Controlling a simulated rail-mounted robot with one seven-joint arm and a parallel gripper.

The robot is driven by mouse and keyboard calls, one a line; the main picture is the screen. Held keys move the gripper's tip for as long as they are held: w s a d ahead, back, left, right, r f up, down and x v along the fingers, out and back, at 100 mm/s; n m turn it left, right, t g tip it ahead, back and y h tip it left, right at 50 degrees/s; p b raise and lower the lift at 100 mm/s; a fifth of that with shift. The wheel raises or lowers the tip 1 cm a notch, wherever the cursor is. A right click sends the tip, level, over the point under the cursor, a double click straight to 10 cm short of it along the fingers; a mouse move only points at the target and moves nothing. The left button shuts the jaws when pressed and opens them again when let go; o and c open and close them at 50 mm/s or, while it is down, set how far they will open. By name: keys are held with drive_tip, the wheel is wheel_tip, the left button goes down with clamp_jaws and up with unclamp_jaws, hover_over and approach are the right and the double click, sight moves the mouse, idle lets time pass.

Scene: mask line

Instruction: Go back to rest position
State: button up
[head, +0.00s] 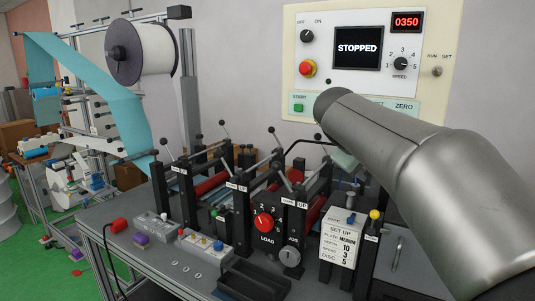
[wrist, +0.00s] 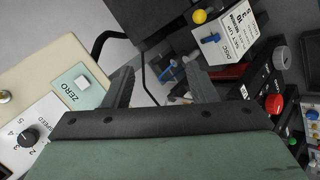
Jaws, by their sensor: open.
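My gripper (wrist: 160,76) shows in the wrist view with its two dark fingers apart and nothing between them. In the head view my grey arm reaches in from the right across the lower part of the control panel (head: 300,60), and my gripper is mostly hidden behind it. In the wrist view the white ZERO button (wrist: 82,82) on its pale green plate is just left of the left finger, with a small gap in the picture. The panel's display (head: 358,48) reads STOPPED and its red counter (head: 406,22) reads 0350.
Below the arm stands the machine with rollers, levers and a red LOAD knob (head: 264,222). A SET UP card block (head: 342,237) with a yellow knob (head: 375,214) stands at right. A white spool (head: 142,52) and teal web (head: 95,85) are at left. Black trays (head: 255,280) sit at the table front.

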drive_tip(key=s+a+f+m+g+y, duration=0.2)
drive_tip(key=s+a+f+g+y, duration=0.1)
drive_tip(key=s+f, duration=1.1)
drive_tip(key=s+a+f+m+g+y, duration=0.3)
drive_tip(key=s+a+f+y, duration=0.1)
drive_tip(key=s+f, duration=1.1)
drive_tip(key=shift+a+f, duration=0.4)
drive_tip(key=shift+a, duration=0.2)
